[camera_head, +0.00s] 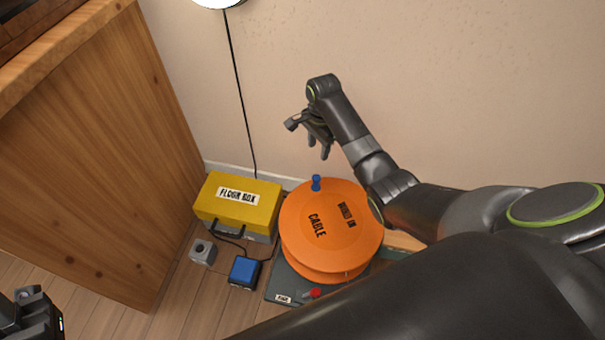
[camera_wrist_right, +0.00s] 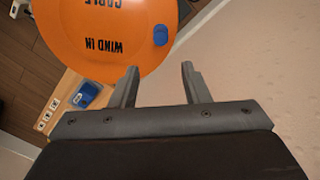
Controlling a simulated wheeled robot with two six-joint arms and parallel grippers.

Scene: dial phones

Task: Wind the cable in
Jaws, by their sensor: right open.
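An orange cable drum (camera_head: 330,245) marked "CABLE" and "WIND IN" sits on a dark base (camera_head: 282,284). A blue crank knob (camera_head: 316,183) stands up near the drum's far rim. The drum (camera_wrist_right: 100,45) and knob (camera_wrist_right: 160,35) also show in the right wrist view. My right gripper (camera_head: 319,148) is open and empty, above and beyond the knob towards the wall. In the wrist view the knob lies ahead of the spread fingertips (camera_wrist_right: 160,70), apart from them. A dark part of my left gripper (camera_head: 32,312) shows at the lower left corner; its fingers are not clear.
A yellow floor box (camera_head: 238,200) stands left of the drum. A blue plug block (camera_head: 244,271) and a grey block (camera_head: 203,252) lie in front of it. A red piece (camera_head: 314,293) is on the base. A wooden cabinet (camera_head: 90,150) stands left; the wall (camera_head: 420,80) is behind.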

